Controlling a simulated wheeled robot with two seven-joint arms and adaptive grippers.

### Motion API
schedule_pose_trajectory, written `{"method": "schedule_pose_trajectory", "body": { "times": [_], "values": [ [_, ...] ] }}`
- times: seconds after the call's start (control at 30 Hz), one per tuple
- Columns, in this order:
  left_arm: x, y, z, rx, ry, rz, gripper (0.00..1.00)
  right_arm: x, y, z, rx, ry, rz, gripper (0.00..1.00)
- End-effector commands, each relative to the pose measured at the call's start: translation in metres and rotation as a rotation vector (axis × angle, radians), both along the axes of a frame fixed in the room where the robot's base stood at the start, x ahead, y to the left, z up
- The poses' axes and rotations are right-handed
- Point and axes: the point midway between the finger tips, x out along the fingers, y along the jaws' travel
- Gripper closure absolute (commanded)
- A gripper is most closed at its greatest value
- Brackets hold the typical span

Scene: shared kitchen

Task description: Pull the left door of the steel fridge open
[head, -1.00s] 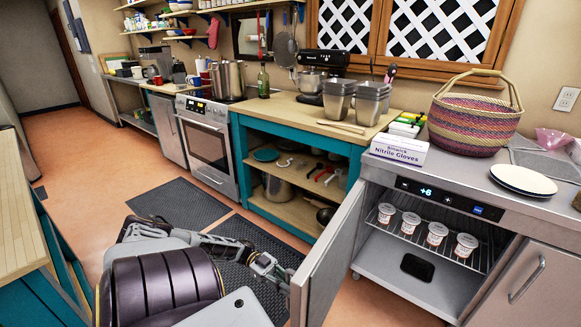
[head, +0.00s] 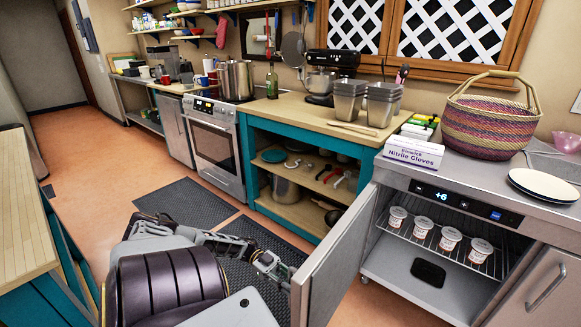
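The steel fridge (head: 457,207) stands under the counter at the right, with a lit display on its top strip. Its left door (head: 340,262) stands swung out toward me, and the inside shows a wire shelf with several white tubs (head: 423,227) and a dark flat item (head: 428,273) on the floor below. My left gripper (head: 280,272) is low in the middle, at the outer face of the door near its free edge. Its fingertips are partly hidden, and I cannot tell whether they touch the door. My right gripper is not in view.
The fridge's right door (head: 532,292) is shut. A teal open-shelf unit (head: 298,192) stands left of the fridge, and a wooden-topped island (head: 25,210) is at the far left. Dark mats (head: 185,207) lie on the open floor between. A nitrile glove box (head: 413,152) and a woven basket (head: 488,125) stand on the counter.

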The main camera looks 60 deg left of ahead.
Motion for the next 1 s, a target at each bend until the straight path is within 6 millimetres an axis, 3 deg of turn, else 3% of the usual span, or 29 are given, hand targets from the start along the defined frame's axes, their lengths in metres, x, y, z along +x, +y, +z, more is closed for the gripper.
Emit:
{"method": "schedule_pose_trajectory", "body": {
  "times": [0.57, 1.0],
  "values": [
    [-0.001, 0.006, 0.0, -0.002, -0.001, -0.001, 0.65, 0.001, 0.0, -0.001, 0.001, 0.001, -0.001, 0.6],
    [-0.012, 0.046, 0.0, 0.0, 0.0, 0.001, 0.65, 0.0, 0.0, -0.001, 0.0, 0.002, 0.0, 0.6]
  ]
}}
